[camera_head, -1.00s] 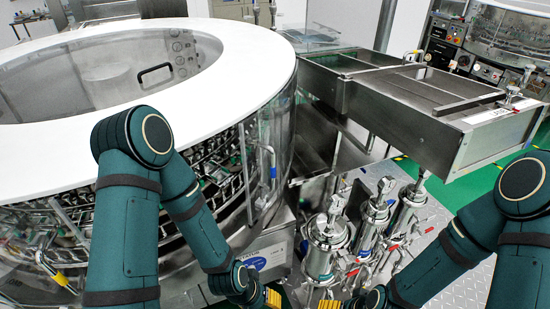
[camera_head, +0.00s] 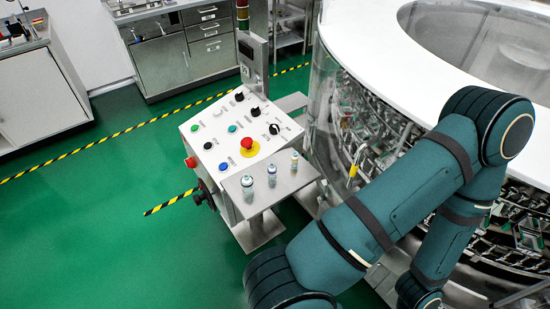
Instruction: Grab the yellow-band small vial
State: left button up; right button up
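Three small vials stand upright on a small metal shelf (camera_head: 288,186) at the side of the control panel. The vial with a yellow band near its top (camera_head: 294,161) is the rightmost and farthest back. A second vial (camera_head: 272,175) stands in the middle, and a third vial (camera_head: 247,187) is at the left; their bands are too small to tell surely. Neither of my grippers is in view.
The sloped control panel (camera_head: 212,140) with several buttons and a red emergency stop (camera_head: 247,143) stands behind the shelf. The round washer with a white rim (camera_head: 372,50) fills the right. Green floor (camera_head: 100,230) is open at the left, crossed by yellow-black tape.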

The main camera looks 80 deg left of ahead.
aim_at(294, 158)
jog(key=u, duration=2.45)
jog(key=i+j+z, duration=0.15)
jog(key=z, duration=2.05)
jog(key=k+j, duration=0.1)
jog(key=j, duration=0.35)
jog(key=k+j, duration=0.1)
jog(key=j, duration=0.3)
jog(key=k+j, duration=0.1)
jog(key=j, duration=0.35)
